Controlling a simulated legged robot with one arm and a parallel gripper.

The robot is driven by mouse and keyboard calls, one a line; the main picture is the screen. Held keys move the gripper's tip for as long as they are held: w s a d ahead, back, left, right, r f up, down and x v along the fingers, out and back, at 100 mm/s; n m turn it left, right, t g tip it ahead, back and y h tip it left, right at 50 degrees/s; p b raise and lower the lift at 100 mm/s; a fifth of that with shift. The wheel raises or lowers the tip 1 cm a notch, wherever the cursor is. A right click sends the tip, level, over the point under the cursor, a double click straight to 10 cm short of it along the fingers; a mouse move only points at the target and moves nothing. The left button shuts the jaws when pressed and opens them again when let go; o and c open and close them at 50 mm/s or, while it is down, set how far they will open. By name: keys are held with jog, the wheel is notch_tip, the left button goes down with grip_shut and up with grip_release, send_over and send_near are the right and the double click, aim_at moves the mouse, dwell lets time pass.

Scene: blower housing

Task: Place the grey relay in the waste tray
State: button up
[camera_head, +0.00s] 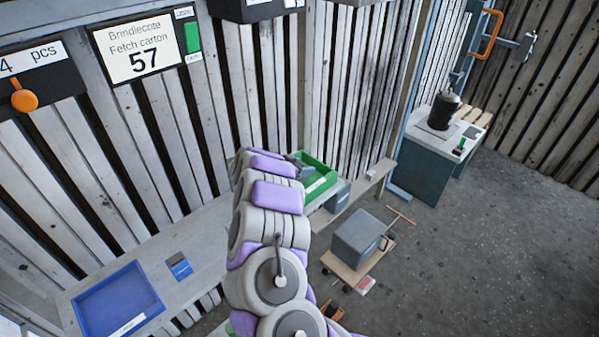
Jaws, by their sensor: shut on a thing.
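My arm (270,200) reaches up the middle of the view, and its far end is beside the green tray. My gripper's fingers are hidden behind the arm, so what they hold does not show. The green tray (325,172) stands on the bench with a white label, its left part covered by my arm. A small dark grey piece shows at its left end; I cannot tell whether it is the relay or part of my gripper. A blue tray (118,298) with a white label lies at lower left. Both labels are too small to read, so I cannot tell which is the waste tray.
A small blue item (179,265) lies on the bench (205,240). A grey box (358,240) on a low wooden trolley stands on the floor at centre right. A far table (425,165) bears a black canister (444,110). The floor (490,260) at right is clear.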

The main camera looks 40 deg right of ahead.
jog(key=shift+s+d+f, duration=0.15)
jog(key=shift+d+f, duration=0.1)
jog(key=shift+f, duration=0.5)
jog(key=shift+a, duration=0.15)
jog(key=o, duration=0.9)
jog(key=shift+a+r, duration=0.1)
jog(key=shift+a, duration=0.15)
jog(key=shift+c, duration=0.2)
jog(key=shift+o, duration=1.3)
jog(key=shift+d, duration=0.2)
